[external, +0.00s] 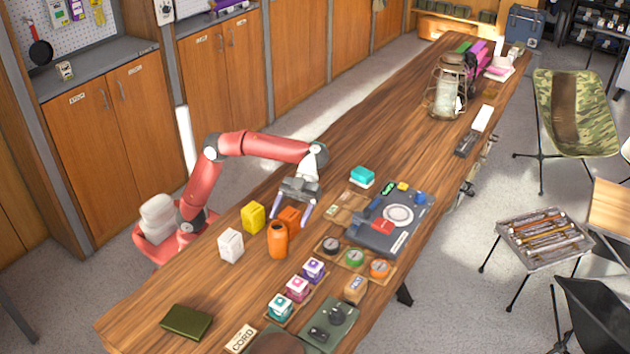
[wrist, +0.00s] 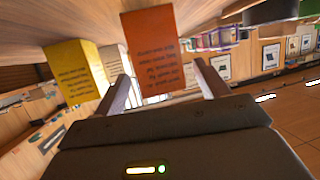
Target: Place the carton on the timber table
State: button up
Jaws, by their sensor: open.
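The task names only "the carton", and several box-shaped cartons stand on the timber table (external: 345,135). An orange carton (external: 290,213) stands partly behind an orange bottle (external: 277,240). A yellow carton (external: 253,217) and a white carton (external: 230,245) stand to its left. My gripper (external: 284,202) is open and empty, pointing down over the orange carton. In the wrist view, the orange carton (wrist: 152,50) shows between the two open fingers (wrist: 163,85). I cannot tell whether the fingertips reach past its top. The yellow carton (wrist: 77,72) is left of the fingers there.
A teal box (external: 362,176) and a grey tray set (external: 390,220) lie to the right. Small labelled boxes (external: 296,288) and round tins (external: 355,258) are nearer the front. A lantern (external: 447,90) stands farther back. Bare wood lies left of the lantern and near the green case (external: 186,321).

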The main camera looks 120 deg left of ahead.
jog(key=shift+x, duration=1.35)
jog(key=c, duration=1.4)
jog(key=shift+r, duration=0.1)
